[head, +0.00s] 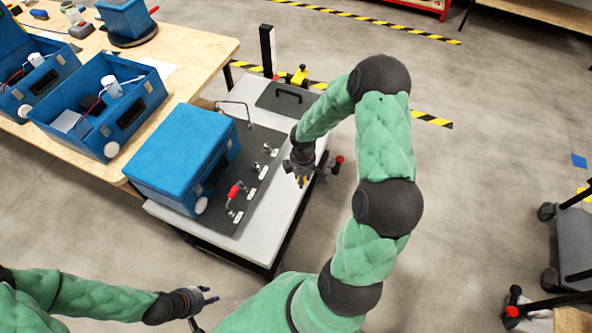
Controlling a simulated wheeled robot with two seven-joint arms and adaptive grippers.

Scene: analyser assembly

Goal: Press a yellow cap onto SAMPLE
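A small yellow thing (303,181), likely a yellow cap, shows at the fingertips of my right gripper (301,175). My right gripper points down over the right side of the white cart. It is too small to tell whether its fingers are closed on the yellow thing. Several metal fittings with small white labels (252,193) stand on a dark panel to its left. The labels are too small to read, so I cannot tell which is SAMPLE. My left gripper (204,310) is at the bottom, its fingers spread and empty, away from the cart.
A dark lid with a handle (288,99) and a black post (268,50) are at the cart's far end.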

